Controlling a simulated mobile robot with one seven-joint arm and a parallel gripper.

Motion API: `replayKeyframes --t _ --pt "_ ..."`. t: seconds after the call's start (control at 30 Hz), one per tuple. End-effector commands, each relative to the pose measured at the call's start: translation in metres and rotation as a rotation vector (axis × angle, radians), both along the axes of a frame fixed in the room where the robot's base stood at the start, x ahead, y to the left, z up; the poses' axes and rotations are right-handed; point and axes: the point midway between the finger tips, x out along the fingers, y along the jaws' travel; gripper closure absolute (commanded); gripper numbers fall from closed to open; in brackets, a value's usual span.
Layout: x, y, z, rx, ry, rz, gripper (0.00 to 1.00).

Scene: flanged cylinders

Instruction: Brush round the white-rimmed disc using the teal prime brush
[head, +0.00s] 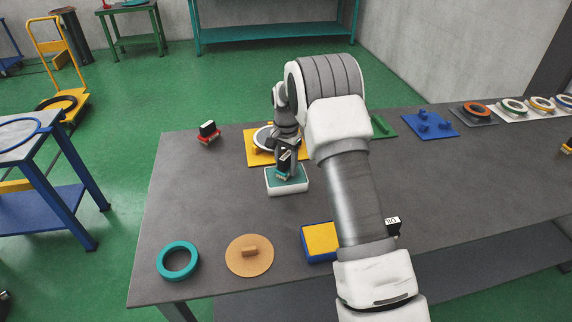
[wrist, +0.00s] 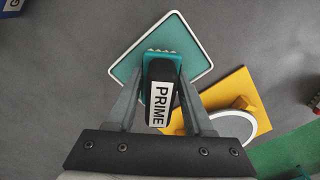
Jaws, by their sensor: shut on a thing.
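My gripper (wrist: 158,95) is shut on the teal prime brush (wrist: 159,88), a black-handled brush with a white PRIME label and a teal head. The brush (head: 283,162) points down over a teal pad in a white-rimmed square tray (head: 288,189). Pale bristles show against the pad in the wrist view; I cannot tell whether they touch it. The white-rimmed disc (head: 261,137), grey-faced, lies on a yellow plate (head: 253,159) just behind the tray, partly hidden by my gripper. In the wrist view the disc (wrist: 236,125) is at lower right, partly covered by my finger.
A red brush (head: 209,133) stands at the back left. A teal ring (head: 178,261), a tan disc with a grip (head: 249,256) and a blue-and-yellow block (head: 319,240) lie in front. A blue plate with pegs (head: 430,124) and several rings are at right. The table's left middle is clear.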

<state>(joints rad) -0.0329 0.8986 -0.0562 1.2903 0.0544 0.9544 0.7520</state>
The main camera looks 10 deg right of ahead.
Motion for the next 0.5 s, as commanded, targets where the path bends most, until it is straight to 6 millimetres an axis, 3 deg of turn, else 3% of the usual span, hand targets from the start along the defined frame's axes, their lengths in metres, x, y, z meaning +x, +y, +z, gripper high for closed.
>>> replayKeyframes --t 0.5 --pt "0.0002 0.0001 -0.0033 0.0 0.0 0.0 0.93"
